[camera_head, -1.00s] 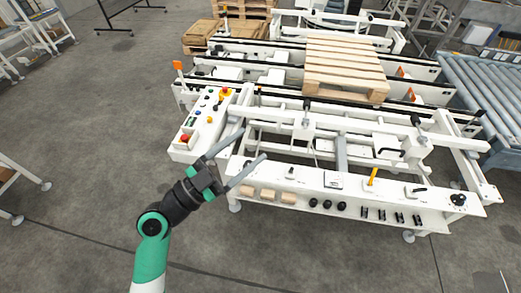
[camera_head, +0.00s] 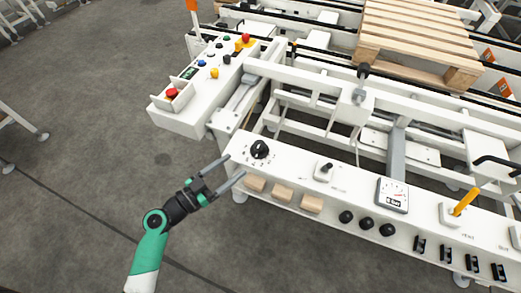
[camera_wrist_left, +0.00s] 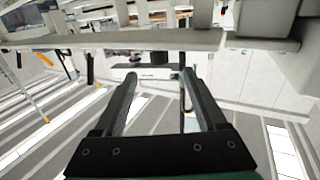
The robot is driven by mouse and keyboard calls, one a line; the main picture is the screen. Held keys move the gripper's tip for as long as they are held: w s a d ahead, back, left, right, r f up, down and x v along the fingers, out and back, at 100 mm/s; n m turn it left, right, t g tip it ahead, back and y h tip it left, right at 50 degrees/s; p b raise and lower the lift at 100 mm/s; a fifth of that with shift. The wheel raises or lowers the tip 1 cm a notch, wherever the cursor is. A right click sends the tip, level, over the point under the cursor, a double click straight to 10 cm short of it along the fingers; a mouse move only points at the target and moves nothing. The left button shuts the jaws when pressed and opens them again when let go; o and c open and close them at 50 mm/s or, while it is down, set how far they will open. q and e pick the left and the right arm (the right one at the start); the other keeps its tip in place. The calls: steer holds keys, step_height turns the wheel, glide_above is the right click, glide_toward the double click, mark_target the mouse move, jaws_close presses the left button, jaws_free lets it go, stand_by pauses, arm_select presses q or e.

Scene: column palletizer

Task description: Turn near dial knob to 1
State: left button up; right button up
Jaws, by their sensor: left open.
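The near dial knob (camera_head: 259,149) is a round black knob with a pale pointer mark. It sits at the left end of the white front panel (camera_head: 300,173), with small printed marks around it, too small to read. My left gripper (camera_head: 234,167) is open and empty, its two fingers pointing toward the knob from the lower left, apart from it in the picture. In the left wrist view, the open fingers (camera_wrist_left: 160,77) reach toward the white machine frame, and I cannot clearly make out the knob there. My right gripper is not in view.
Wooden blocks (camera_head: 283,194) and round black knobs line the panel's front face. A toggle switch (camera_head: 325,171), a gauge (camera_head: 392,195) and a yellow lever (camera_head: 466,202) stand along the panel. A button box (camera_head: 213,88) is behind left.

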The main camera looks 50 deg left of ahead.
mark_target(255, 150)
arm_select(q)
steer(key=w, duration=1.1)
steer(key=shift+w+d, duration=0.25)
steer(key=shift+d, duration=0.05)
steer(key=shift+c, duration=0.3)
jaws_close()
